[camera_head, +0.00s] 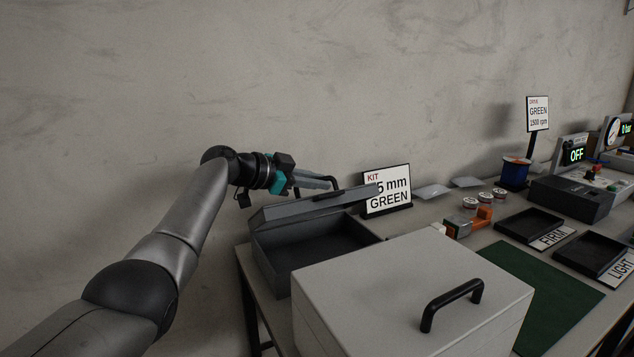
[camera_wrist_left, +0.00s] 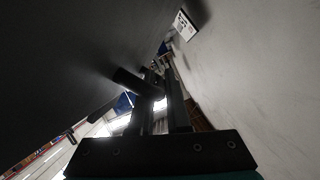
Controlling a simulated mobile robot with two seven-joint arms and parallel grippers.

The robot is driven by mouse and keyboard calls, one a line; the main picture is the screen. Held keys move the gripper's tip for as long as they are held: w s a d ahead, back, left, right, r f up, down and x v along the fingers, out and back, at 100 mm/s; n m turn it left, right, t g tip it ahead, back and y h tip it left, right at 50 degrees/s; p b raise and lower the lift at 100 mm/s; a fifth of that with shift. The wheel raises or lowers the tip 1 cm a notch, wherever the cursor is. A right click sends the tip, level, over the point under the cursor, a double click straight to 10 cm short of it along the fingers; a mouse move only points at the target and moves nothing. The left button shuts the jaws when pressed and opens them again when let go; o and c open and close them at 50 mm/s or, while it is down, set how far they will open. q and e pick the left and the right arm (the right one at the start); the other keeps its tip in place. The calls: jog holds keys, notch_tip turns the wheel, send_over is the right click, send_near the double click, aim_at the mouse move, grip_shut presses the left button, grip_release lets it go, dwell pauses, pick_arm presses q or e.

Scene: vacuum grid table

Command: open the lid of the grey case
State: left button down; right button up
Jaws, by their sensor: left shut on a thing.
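The grey case (camera_head: 267,262) stands at the left end of the table, and its dark inside shows. Its lid (camera_head: 300,208) is raised and tilted above the case. My left gripper (camera_head: 332,184) reaches over the lid from the left and is shut on the lid's black handle. In the left wrist view the lid is probably the large dark surface (camera_wrist_left: 60,60), with the handle (camera_wrist_left: 133,82) at the fingers (camera_wrist_left: 158,100). The exact grip is dark and partly hidden. My right gripper is not in view.
A light grey box (camera_head: 375,285) with a black handle (camera_head: 452,304) stands close in front of the case. A kit sign (camera_head: 387,190) stands just behind right of the lid. Dark trays (camera_head: 530,226), a green mat (camera_head: 545,285) and spools lie to the right.

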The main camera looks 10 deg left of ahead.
pick_arm(q)
jog(key=c, duration=1.2)
grip_release()
jog(key=shift+o, duration=0.2)
jog(key=shift+a+r, duration=0.1)
jog(key=shift+a, duration=0.05)
jog(key=shift+s+a, duration=0.2)
jog(key=p+v, duration=0.1)
jog(key=v, duration=0.5)
jog(key=shift+s+a+r, duration=0.1)
jog(key=shift+r, duration=0.05)
jog(key=p+v, duration=0.1)
jog(key=v, duration=0.6)
jog(key=shift+s+a+r+p, duration=0.15)
jog(key=shift+s+a+p, duration=0.15)
jog(key=shift+s+a, duration=0.1)
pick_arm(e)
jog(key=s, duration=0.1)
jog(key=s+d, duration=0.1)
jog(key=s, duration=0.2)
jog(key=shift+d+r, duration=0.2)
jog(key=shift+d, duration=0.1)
